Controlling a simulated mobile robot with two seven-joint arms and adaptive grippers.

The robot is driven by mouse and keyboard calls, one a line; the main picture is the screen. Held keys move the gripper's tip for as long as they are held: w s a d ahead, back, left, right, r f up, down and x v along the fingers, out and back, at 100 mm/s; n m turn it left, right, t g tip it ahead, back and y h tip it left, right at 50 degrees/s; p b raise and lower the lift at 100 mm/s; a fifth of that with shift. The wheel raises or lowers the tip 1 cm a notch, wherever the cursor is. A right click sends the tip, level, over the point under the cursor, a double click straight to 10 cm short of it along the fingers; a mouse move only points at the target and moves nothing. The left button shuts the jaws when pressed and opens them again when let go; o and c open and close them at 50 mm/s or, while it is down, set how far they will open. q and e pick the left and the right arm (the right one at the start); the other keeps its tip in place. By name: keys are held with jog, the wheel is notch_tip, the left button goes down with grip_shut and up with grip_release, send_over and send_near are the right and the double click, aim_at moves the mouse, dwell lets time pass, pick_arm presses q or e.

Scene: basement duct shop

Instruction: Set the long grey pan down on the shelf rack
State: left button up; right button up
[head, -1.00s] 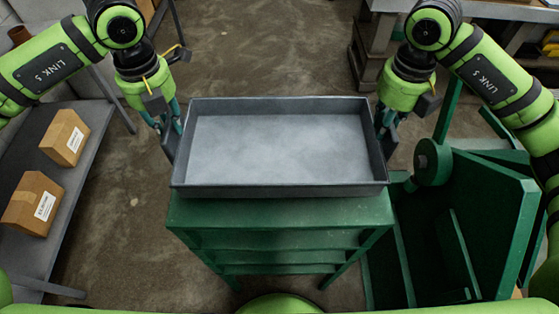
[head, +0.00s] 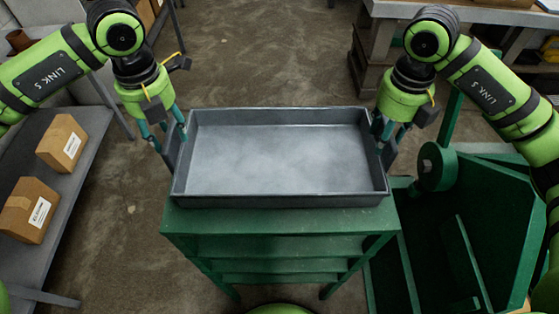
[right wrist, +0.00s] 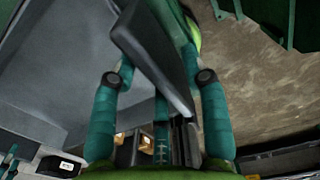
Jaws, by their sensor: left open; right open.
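The long grey pan (head: 280,200) is level over the top of the green shelf rack (head: 280,222). Its base looks down on or very close to the rack top; the contact is hidden. My left gripper (head: 174,150) is open at the pan's left end, its fingers close to the end wall. My right gripper (head: 385,143) is open at the right end, its fingers overlapping the rim. In the right wrist view the pan (right wrist: 60,75) fills the left side, close to the open fingers (right wrist: 160,60). Whether the fingers touch the walls cannot be told.
A green metal bin or machine (head: 490,225) stands close on the rack's right. A grey shelf (head: 85,170) with two cardboard boxes (head: 62,143) is at the left. A workbench (head: 480,12) is at the back right. Bare floor (head: 270,50) lies behind the rack.

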jog(key=shift+r, duration=0.3)
pick_arm(q)
notch_tip(320, 180, up, 11)
jog(key=shift+r, duration=0.2)
pick_arm(e)
notch_tip(320, 180, up, 11)
jog(key=shift+r, duration=0.2)
dwell(0.5)
